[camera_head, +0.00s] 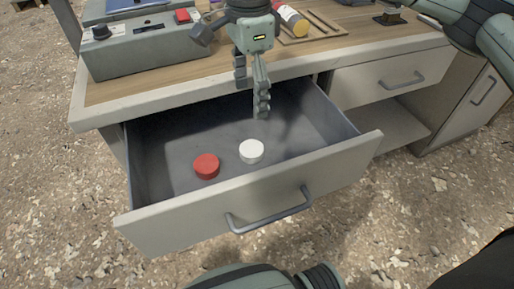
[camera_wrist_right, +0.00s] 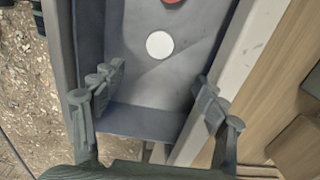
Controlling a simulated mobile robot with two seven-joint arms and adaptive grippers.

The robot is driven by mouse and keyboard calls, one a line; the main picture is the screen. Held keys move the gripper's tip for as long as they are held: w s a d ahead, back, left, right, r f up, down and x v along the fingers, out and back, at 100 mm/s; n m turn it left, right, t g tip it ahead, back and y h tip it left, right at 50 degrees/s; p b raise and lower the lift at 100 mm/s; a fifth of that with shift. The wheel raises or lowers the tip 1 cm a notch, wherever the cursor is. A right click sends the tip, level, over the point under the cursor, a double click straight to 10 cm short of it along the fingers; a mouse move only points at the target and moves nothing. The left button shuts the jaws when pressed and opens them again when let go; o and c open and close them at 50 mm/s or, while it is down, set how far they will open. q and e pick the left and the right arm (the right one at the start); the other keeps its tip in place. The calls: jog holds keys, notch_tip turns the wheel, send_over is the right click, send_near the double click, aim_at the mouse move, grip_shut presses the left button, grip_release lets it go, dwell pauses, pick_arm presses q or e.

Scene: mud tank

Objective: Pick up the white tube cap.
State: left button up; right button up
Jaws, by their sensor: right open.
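The white tube cap (camera_head: 251,151) lies flat on the floor of the open drawer, to the right of a red cap (camera_head: 206,166). In the right wrist view the white cap (camera_wrist_right: 160,45) shows between and beyond the two finger ends. My right gripper (camera_head: 252,98) is open and empty, pointing down over the back part of the drawer. It is behind the white cap in the head view and apart from it. In the right wrist view both open fingers (camera_wrist_right: 157,80) show. My left gripper is in neither view.
The grey drawer (camera_head: 246,211) has raised walls and a front handle (camera_head: 270,212). The desk edge (camera_head: 180,89) runs along its back. A grey control box (camera_head: 147,47) with a red button and a wooden tray (camera_head: 312,27) stand on the desk. The drawer floor around the caps is clear.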

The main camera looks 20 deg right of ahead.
send_over(252, 148)
notch_tip(252, 148, down, 8)
jog(key=shift+f+p, duration=0.25)
jog(key=shift+p, duration=0.05)
notch_tip(252, 148, down, 6)
jog(key=shift+p, duration=0.3)
jog(key=shift+f, duration=0.4)
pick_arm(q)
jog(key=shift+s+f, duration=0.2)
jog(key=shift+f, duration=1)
pick_arm(e)
jog(key=c, duration=1)
jog(key=shift+o, duration=0.2)
jog(key=shift+r, duration=0.1)
